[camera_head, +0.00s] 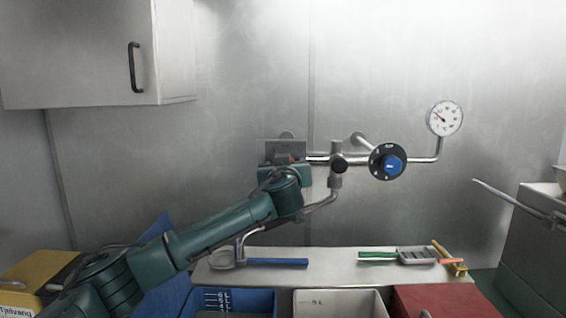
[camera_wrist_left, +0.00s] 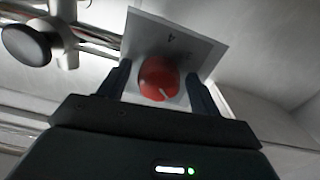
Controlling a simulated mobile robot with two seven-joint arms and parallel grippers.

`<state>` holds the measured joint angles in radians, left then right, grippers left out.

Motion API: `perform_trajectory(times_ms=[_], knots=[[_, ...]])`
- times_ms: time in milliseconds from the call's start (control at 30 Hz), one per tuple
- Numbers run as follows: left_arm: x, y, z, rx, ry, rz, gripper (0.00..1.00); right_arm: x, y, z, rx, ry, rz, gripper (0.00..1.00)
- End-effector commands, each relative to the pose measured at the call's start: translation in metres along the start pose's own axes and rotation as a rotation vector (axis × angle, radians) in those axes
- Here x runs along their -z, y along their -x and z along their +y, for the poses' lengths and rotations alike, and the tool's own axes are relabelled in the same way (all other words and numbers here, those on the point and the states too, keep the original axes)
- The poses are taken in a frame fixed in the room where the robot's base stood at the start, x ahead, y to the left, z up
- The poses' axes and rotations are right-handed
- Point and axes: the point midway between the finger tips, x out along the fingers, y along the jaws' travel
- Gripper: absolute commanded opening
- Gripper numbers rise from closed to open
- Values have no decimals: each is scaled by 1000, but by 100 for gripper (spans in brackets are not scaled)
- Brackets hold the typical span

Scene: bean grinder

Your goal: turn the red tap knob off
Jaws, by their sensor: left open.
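The red tap knob (camera_wrist_left: 158,79) is round, with a small white line near its lower edge. It sits in front of a pale square plate (camera_wrist_left: 174,36), whose upper part carries a small dark mark. My left gripper (camera_wrist_left: 157,74) is open, with one dark finger on each side of the knob. I cannot tell whether the fingers touch it. In the head view, my left gripper (camera_head: 285,166) is in front of the wall plate (camera_head: 270,147) and hides most of the knob. My right gripper is not in view.
A pipe with a black knob (camera_head: 339,163), a blue-centred dial (camera_head: 388,162) and a gauge (camera_head: 444,118) runs right of my gripper. A black knob (camera_wrist_left: 26,44) shows in the wrist view. Below, a shelf (camera_head: 335,262) holds brushes and a scoop; bins stand in front.

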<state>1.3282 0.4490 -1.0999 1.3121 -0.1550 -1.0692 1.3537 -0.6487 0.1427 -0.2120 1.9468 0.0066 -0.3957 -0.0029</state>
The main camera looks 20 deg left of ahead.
Motion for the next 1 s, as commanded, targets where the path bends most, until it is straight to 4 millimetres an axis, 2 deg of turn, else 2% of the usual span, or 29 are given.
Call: perform_trajectory(times_ms=[367, 900, 1000], knots=[[0, 1, 1, 0, 0, 0, 64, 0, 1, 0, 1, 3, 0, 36], [0, 1, 1, 0, 0, 0, 21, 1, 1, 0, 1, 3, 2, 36], [-1, 1, 1, 0, -1, 0, 19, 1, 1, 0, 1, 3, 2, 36]])
